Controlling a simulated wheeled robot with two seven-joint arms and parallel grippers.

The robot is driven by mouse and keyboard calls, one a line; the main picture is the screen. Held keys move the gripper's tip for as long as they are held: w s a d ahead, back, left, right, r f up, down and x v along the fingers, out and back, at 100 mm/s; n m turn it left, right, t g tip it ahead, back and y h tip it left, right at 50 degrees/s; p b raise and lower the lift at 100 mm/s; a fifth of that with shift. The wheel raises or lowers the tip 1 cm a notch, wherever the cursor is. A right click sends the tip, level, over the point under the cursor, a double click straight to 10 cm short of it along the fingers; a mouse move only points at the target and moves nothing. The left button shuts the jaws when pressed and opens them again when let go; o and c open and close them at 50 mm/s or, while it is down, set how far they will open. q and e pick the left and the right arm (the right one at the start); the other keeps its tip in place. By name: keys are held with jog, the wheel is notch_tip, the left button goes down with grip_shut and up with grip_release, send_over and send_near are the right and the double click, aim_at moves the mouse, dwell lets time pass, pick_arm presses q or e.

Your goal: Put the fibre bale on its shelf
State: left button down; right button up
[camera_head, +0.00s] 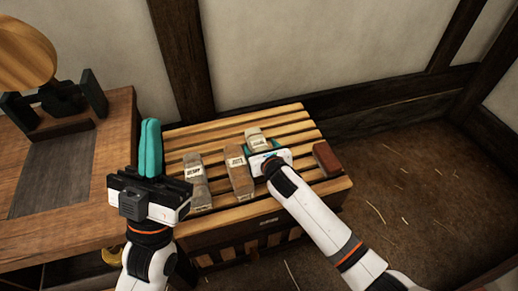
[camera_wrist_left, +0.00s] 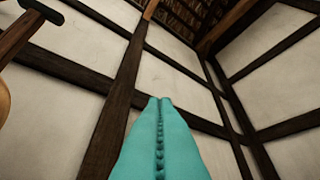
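Several wrapped fibre bales lie on a slatted wooden rack (camera_head: 300,121). One greyish bale (camera_head: 197,185) has a label that seems to read HEMP. A brown bale (camera_head: 240,175) beside it seems to read JUTE. A third pale bale (camera_head: 256,137) lies further back, its label too small to read. My right gripper (camera_head: 262,148) is at the near end of this pale bale, with teal finger parts beside it; its grip is hidden by the hand. My left gripper (camera_head: 150,148) points up, empty, its teal fingers together, as the left wrist view (camera_wrist_left: 160,135) also shows.
A red-brown block (camera_head: 326,158) sits at the rack's right edge. A wooden bench (camera_head: 100,165) with a dark inset and a dark stand (camera_head: 60,103) is at the left. A timber-framed wall is behind. Open floor (camera_head: 415,180) lies to the right.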

jog(key=c, duration=1.1)
jog(key=shift+o, duration=0.2)
